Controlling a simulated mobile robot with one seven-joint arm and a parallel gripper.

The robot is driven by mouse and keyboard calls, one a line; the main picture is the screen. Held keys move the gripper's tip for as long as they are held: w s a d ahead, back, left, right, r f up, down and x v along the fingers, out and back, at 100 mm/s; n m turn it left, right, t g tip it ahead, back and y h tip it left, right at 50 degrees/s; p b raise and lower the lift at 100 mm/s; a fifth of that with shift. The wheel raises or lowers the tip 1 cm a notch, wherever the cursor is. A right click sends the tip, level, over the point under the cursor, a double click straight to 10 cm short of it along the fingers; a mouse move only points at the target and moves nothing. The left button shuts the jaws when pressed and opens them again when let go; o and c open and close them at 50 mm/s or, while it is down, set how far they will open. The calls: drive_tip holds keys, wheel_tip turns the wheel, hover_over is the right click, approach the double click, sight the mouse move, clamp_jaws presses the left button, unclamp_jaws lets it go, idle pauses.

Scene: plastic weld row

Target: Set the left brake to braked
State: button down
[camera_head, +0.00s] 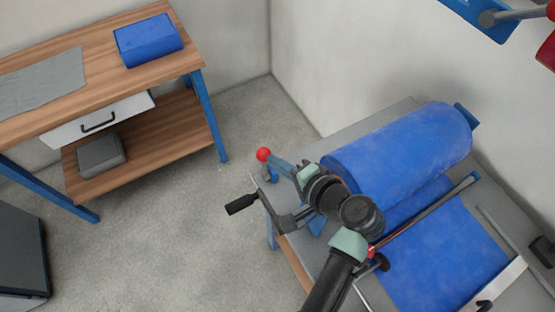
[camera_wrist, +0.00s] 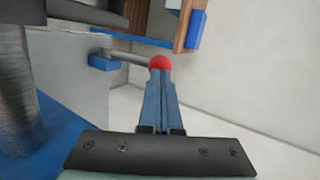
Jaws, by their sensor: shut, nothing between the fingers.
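The left brake appears as a lever with a red ball knob (camera_head: 263,154) at the left end of the roll table. In the wrist view the red knob (camera_wrist: 160,62) sits on a grey rod (camera_wrist: 128,58) that runs sideways to a blue mount (camera_wrist: 102,62). My gripper (camera_wrist: 160,76) has its blue fingers shut with nothing between them. Their tips are right at the knob and overlap its lower edge in the picture; I cannot tell if they touch. In the head view my gripper (camera_head: 275,163) reaches the knob from the right.
A blue roll (camera_head: 400,150) lies on the grey table (camera_head: 355,125), with blue sheet (camera_head: 440,255) in front. A black-handled crank (camera_head: 241,203) sticks out left, close to my wrist. A wooden workbench (camera_head: 100,60) stands at the left. Bare floor (camera_head: 190,220) lies between.

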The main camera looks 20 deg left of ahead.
drive_tip(key=shift+r, duration=0.1)
idle(0.3)
drive_tip(key=shift+w+a+r+g+h+p, duration=0.15)
drive_tip(key=shift+w+a+g+h+p, duration=0.2)
drive_tip(key=shift+p, duration=0.6)
drive_tip(key=shift+a+p, duration=0.15)
drive_tip(key=shift+p, duration=0.15)
drive_tip(key=a+h+p, duration=0.1)
drive_tip(key=p, duration=0.1)
drive_tip(key=w+r+g+p, duration=0.1)
drive_tip(key=shift+w+a+h+p, duration=0.2)
drive_tip(key=shift+a+h+p, duration=0.15)
drive_tip(key=shift+a, duration=0.05)
drive_tip(key=w+a+f+g+h, duration=0.3)
drive_tip(key=w+a+h, duration=0.1)
drive_tip(key=w+a, duration=0.1)
drive_tip(key=shift+w+a+m+g+h, duration=0.15)
drive_tip(key=shift+a+m+g+h, duration=0.25)
drive_tip(key=shift+a, duration=0.45)
